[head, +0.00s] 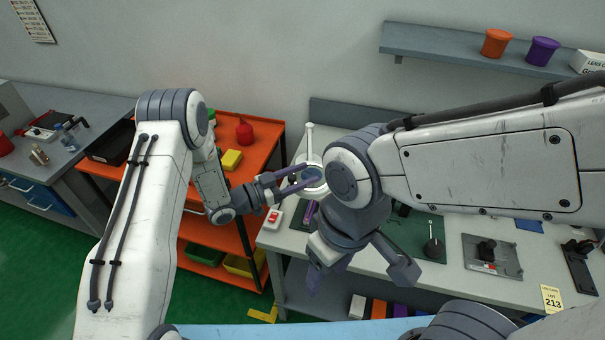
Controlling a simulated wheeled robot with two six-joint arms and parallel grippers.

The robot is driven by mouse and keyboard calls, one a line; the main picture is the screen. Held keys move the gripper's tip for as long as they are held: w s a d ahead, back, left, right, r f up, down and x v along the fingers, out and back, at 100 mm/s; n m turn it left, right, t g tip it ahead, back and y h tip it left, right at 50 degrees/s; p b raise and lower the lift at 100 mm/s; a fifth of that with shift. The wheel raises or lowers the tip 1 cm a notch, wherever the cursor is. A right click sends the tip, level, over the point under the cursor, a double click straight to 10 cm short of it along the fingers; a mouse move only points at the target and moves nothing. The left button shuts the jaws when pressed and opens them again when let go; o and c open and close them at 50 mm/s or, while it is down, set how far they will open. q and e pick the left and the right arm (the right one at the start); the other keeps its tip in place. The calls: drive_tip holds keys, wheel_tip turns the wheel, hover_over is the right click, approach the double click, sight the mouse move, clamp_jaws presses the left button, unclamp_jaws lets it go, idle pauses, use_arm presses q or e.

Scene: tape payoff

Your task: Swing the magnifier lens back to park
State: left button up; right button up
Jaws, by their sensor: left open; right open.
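The magnifier lens (313,174) is a round bluish glass in a pale ring above the left part of the grey bench. A white post (309,140) stands just behind it. My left gripper (305,178) is open, with its two purple fingers reaching from the left to the ring, one on the far side and one on the near side. I cannot tell whether they touch it. My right gripper (360,284) is open and empty in front of the bench, pointing down. My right arm hides the lens's right side and part of the bench.
A red-and-white switch box (273,218) sits at the bench's left front.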

use_arm(q)
clamp_jaws()
idle(1.3)
